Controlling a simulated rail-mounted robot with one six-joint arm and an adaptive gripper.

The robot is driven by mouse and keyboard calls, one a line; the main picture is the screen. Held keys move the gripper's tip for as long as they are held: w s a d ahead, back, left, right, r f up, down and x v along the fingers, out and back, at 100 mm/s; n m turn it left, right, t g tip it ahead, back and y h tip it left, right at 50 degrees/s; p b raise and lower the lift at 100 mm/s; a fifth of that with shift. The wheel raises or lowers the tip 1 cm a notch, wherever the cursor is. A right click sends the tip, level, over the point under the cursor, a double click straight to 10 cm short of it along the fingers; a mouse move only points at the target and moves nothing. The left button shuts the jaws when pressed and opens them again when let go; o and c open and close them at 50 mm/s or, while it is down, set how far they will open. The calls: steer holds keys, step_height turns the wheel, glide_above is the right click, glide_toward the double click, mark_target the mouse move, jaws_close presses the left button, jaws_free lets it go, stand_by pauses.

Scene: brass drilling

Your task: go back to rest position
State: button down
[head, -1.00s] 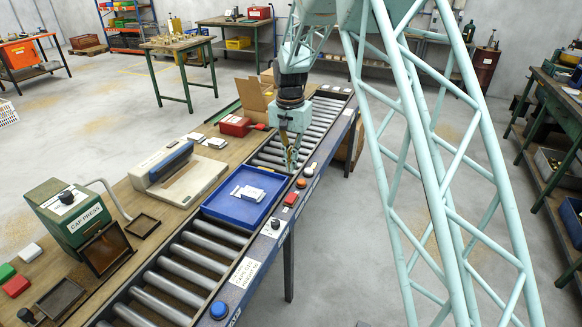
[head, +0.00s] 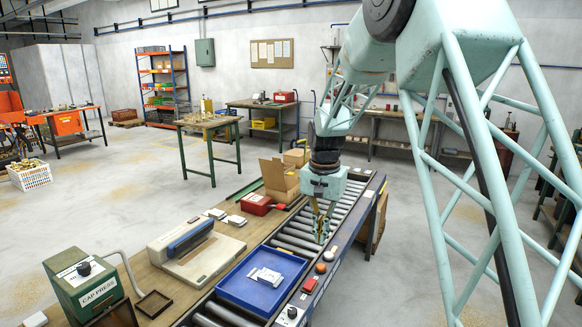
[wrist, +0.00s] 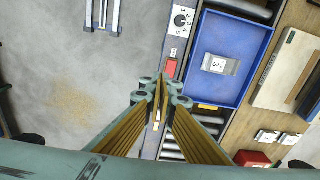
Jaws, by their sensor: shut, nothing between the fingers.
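My gripper (head: 321,232) hangs from my arm above the roller conveyor (head: 340,207), pointing down, just beyond the blue tray. Its fingers are together and hold nothing. In the wrist view the closed fingertips of my gripper (wrist: 162,82) show above the conveyor's edge rail, beside the blue tray (wrist: 230,88). In the wrist view one clear packet with a label (wrist: 220,64) lies in the tray.
The bench left of the conveyor carries a cap press (head: 88,284), a white sealer (head: 190,250) and a red box (head: 257,204). A cardboard box (head: 281,180) stands behind.

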steer(key=s+d+r+n+t, duration=0.1)
steer(key=s+d+r, duration=0.3)
steer(key=s+r, duration=0.7)
steer(key=s+d+r+n+t, duration=0.1)
steer(key=s+d+r, duration=0.2)
steer(key=s+r, duration=0.8)
steer(key=s+d+n, duration=0.1)
steer(key=s+d, duration=0.1)
steer(key=s, duration=1.4)
steer(key=s+d+n+t, duration=0.1)
steer(key=s+d+n, duration=0.1)
steer(key=s, duration=1.4)
steer(key=shift+s+d+f, duration=0.15)
steer(key=shift+d+f, duration=0.1)
steer(key=shift+f, duration=0.2)
steer(key=c, duration=3.5)
jaws_free()
